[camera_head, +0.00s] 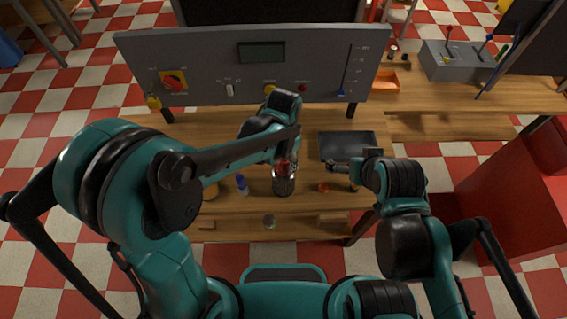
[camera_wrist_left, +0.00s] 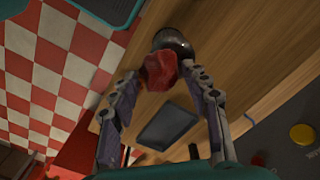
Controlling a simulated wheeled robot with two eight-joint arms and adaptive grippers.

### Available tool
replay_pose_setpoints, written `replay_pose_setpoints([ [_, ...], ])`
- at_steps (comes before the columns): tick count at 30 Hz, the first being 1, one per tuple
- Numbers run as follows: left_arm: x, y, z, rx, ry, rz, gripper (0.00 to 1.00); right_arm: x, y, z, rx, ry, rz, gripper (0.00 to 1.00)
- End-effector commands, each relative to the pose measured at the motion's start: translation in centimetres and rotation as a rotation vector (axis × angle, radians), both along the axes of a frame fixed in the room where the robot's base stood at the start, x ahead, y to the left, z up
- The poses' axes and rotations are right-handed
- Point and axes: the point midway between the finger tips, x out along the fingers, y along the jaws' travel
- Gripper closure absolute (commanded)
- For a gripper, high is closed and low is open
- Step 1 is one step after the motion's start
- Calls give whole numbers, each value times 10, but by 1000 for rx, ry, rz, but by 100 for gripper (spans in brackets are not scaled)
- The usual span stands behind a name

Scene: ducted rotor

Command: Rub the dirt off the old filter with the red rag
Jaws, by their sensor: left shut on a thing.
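My left gripper (camera_head: 286,160) is over the middle of the wooden table, with its fingers closed on the crumpled red rag (camera_wrist_left: 158,72). The rag also shows in the head view (camera_head: 283,167), partly hidden by the fingers. A dark, shiny, rounded thing that looks like the old filter (camera_head: 283,186) stands on the table just below the rag; it also shows in the left wrist view (camera_wrist_left: 172,40). The rag overlaps its edge there, and I cannot tell whether they touch. My right gripper (camera_head: 338,168) is near the grey tray; its fingers are too small to read.
A dark grey tray (camera_head: 330,150) lies right of the filter. A blue bottle (camera_head: 242,185) stands to its left, and a small orange-red thing (camera_head: 323,187) lies to its right. A grey control panel (camera_head: 215,65) rises behind the table.

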Motion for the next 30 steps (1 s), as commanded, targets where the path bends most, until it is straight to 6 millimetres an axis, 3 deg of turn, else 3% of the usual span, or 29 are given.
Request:
replay_pose_setpoints([
  [3, 2, 0, 14, 0, 0, 2, 90, 0, 0, 10, 0, 0, 0, 3],
  [9, 5, -1, 24, 0, 0, 3, 90, 0, 0, 16, 0, 0, 0, 3],
  [25, 5, -1, 23, 0, 0, 4, 90, 0, 0, 15, 0, 0, 0, 3],
  [30, 6, 0, 8, 0, 0, 82, 90, 0, 0, 5, 0, 0, 0, 3],
])
